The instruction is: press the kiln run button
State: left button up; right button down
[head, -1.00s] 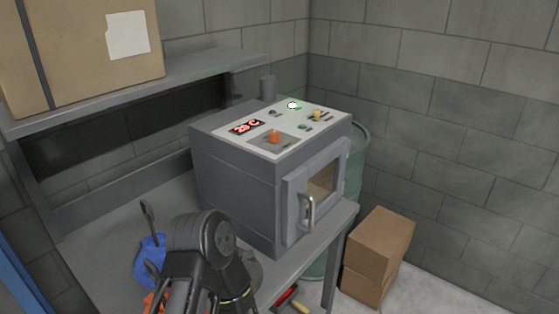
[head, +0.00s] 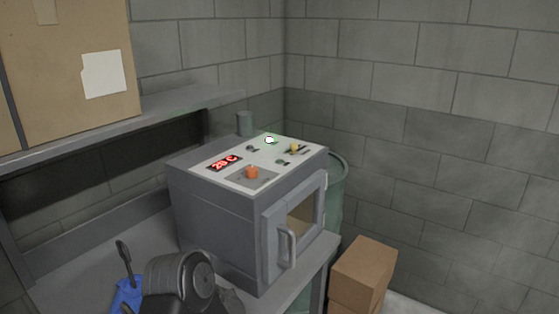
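The kiln (head: 215,220) is a grey box on the bench with a windowed front door (head: 300,215) that looks closed and has a vertical handle. Its top panel (head: 235,181) carries a red display reading about 20 C (head: 224,162), an orange-red button (head: 252,172), a white button with a lit green ring (head: 269,140), a yellow knob (head: 295,148) and small dark green controls (head: 280,161). I cannot read which is the run button. A dark arm part of mine is at the bottom left, apart from the panel. Neither gripper's fingers show.
The grey bench (head: 85,262) holds a blue item (head: 127,295) at the lower left. A shelf (head: 150,112) with a large cardboard box (head: 65,70) is above left. A green drum (head: 337,185) stands behind the kiln, and cardboard boxes (head: 362,272) sit on the floor at right.

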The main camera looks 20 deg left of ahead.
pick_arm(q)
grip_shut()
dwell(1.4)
